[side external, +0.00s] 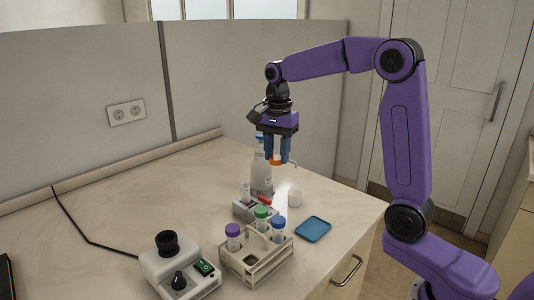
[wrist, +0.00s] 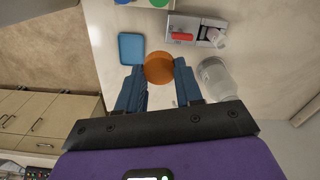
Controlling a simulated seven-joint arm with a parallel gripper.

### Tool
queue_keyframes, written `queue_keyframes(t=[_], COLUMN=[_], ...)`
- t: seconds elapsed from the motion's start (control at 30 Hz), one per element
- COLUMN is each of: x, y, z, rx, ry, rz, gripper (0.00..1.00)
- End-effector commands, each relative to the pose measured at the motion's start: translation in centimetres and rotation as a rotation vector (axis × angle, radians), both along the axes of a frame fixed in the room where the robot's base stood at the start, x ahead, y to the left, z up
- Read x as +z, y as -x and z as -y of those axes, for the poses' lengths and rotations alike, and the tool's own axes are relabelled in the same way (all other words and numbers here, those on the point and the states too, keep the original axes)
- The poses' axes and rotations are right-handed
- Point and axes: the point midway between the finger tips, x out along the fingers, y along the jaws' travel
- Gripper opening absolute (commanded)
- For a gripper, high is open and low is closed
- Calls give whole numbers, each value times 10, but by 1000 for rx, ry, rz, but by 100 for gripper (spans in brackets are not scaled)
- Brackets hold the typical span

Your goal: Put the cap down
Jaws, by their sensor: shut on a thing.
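My gripper (side external: 278,159) is shut on an orange cap (side external: 274,160) and holds it in the air above the bench. In the wrist view the round orange cap (wrist: 158,68) sits between the two blue fingertips (wrist: 159,66). A blue square tray (side external: 313,230) lies flat on the bench near its right edge, lower and to the right of my gripper. It also shows in the wrist view (wrist: 131,48), just left of the cap.
A clear bottle (side external: 261,175) stands close behind my gripper. A rack (side external: 253,263) holds tubes with purple, green and blue caps. A small grey device with a red part (wrist: 190,34) is behind the rack. A white machine (side external: 180,272) is front left. The left bench is mostly clear.

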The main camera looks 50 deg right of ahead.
Motion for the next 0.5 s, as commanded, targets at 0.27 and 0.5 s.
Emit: queue_keyframes(t=[0.27, 0.5], x=[-16, -75], y=[12, 29], z=[11, 45], rx=[82, 352], ry=[0, -1], rz=[-6, -9], gripper=[8, 8])
